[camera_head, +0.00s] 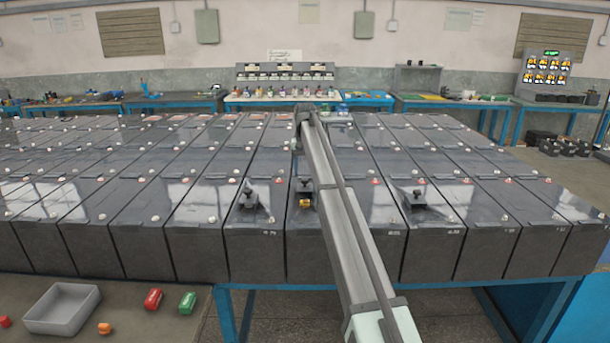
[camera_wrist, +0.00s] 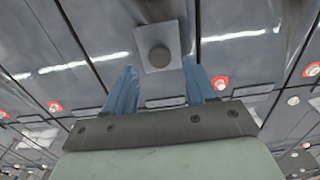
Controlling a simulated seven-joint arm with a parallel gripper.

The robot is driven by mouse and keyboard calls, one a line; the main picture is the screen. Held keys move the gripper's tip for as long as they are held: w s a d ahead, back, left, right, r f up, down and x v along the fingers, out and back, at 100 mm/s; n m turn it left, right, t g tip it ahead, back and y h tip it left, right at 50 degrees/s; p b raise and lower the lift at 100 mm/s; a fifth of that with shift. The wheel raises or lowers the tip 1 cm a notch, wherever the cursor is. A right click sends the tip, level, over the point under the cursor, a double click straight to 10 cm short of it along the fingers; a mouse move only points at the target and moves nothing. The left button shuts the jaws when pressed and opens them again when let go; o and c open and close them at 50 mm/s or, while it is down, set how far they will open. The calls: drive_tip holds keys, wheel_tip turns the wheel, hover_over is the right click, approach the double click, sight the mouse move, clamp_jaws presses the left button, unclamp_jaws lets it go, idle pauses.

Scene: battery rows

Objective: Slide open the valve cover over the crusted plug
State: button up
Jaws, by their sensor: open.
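Three small dark valve covers stand on the front batteries in the head view: a left one (camera_head: 249,198), a middle one (camera_head: 305,186) and a right one (camera_head: 417,198). A small yellow piece (camera_head: 305,203) shows at the front of the middle one; I cannot tell whether it is the crusted plug. In the wrist view my gripper (camera_wrist: 160,78) is open, with two blue fingers apart. A grey square plate with a round dark knob (camera_wrist: 158,57) lies just beyond and between the fingertips. Nothing is held. My fingers cannot be made out in the head view.
Rows of dark batteries (camera_head: 196,215) fill the bench, with small terminals on their tops. A grey tray (camera_head: 40,323), a red block (camera_head: 153,299) and a green block (camera_head: 187,302) lie at front left. Benches and a lit panel (camera_head: 545,68) stand behind.

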sight(305, 179)
wheel_tip(305, 179, up, 11)
drive_tip(key=shift+r, duration=0.15)
idle(0.4)
